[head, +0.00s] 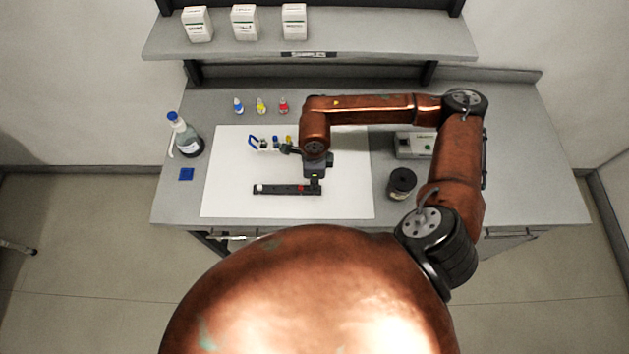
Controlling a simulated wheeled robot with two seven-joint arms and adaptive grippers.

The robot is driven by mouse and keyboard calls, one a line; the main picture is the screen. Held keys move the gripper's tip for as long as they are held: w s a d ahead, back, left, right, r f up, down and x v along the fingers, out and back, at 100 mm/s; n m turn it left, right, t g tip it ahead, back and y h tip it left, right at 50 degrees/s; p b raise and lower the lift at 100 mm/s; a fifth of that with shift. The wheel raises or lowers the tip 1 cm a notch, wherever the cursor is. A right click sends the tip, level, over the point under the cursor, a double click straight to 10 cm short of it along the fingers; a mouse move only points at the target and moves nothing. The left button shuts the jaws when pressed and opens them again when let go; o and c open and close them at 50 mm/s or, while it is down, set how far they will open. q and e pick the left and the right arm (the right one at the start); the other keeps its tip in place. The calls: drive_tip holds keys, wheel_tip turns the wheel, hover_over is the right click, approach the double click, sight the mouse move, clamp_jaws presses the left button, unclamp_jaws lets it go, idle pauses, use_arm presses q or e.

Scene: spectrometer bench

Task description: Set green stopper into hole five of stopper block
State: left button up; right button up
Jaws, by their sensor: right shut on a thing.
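The dark stopper block (280,190) lies on the white mat (235,205), long side running left to right. A white stopper shows near its left end and a red one right of its middle. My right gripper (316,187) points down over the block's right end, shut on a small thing. That thing is mostly hidden by the gripper; I take it to be the green stopper, which shows nowhere else. I cannot tell whether it is in a hole or above it. My left gripper is not in view.
A black round container (402,182) and grey device (413,146) are at right.

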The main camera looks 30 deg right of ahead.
drive_tip(key=shift+f, duration=0.2)
drive_tip(key=shift+f+b, duration=0.8)
drive_tip(key=shift+b, duration=0.05)
drive_tip(key=o, duration=0.7)
drive_tip(key=shift+o, duration=0.2)
wheel_tip(320, 180, up, 12)
idle(0.5)
